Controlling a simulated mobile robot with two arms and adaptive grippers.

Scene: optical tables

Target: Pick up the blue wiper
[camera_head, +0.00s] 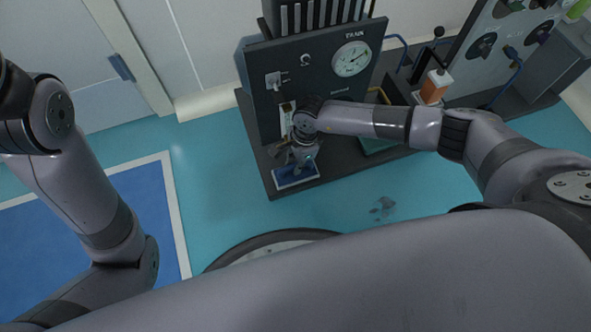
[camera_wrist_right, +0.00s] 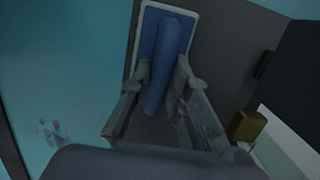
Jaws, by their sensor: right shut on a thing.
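The blue wiper (camera_head: 296,183) lies at the front left corner of the dark machine's base. It has a flat blue plate with a pale edge and a raised blue handle. In the right wrist view the wiper's handle (camera_wrist_right: 166,60) runs between the fingers of my right gripper (camera_wrist_right: 163,82). The fingers are closed on the handle from both sides. In the head view my right gripper (camera_head: 297,156) is directly above the wiper and hides part of it. My left arm comes in at the left, but its gripper is out of the picture.
The dark machine (camera_head: 320,78) with a gauge (camera_head: 352,58) stands right behind the wiper. A bottle with orange liquid (camera_head: 433,90) is to the right. A grey stain (camera_head: 383,207) marks the teal floor (camera_head: 215,190), which is open in front.

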